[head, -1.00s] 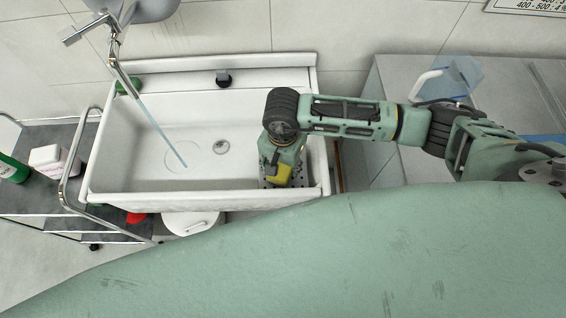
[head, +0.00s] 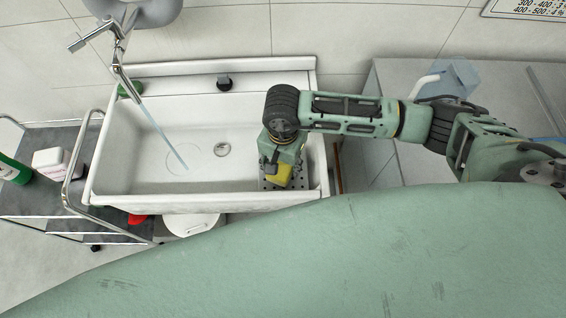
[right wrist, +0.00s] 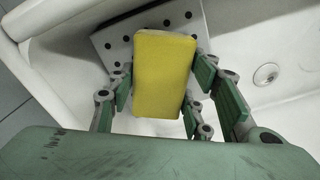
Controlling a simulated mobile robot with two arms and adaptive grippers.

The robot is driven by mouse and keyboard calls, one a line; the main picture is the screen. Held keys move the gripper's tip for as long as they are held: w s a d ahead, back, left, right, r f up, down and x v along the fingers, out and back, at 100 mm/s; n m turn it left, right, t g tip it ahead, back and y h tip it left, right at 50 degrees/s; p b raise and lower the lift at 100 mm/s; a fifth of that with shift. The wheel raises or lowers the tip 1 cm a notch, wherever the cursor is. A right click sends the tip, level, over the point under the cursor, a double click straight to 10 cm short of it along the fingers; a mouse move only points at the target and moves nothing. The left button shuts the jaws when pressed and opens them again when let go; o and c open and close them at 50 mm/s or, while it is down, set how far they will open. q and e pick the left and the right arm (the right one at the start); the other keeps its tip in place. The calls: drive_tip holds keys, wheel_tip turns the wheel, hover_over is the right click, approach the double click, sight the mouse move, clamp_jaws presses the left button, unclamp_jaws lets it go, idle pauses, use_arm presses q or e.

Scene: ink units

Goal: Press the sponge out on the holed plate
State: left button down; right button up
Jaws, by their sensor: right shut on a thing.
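The yellow sponge (right wrist: 162,72) is between the pads of my right gripper (right wrist: 158,88) in the right wrist view. The gripper is shut on it. In the head view, the sponge (head: 279,175) shows below my right gripper (head: 277,172) at the right end of the sink. The holed plate (right wrist: 114,48) lies under and behind the sponge; its grey surface with dark holes also shows in the head view (head: 299,183). The sponge is over the plate; I cannot tell whether they touch. My left gripper is not in view.
The white sink (head: 130,180) has a running tap (head: 122,70) on its left and a drain (head: 222,149) in the middle. A trolley (head: 40,197) with a green bottle (head: 14,169) stands at left. A grey counter (head: 395,80) is at right. The sink's middle is clear.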

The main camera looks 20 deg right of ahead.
drive_tip(key=shift+r+p, duration=1.1)
drive_tip(key=shift+r, duration=1.3)
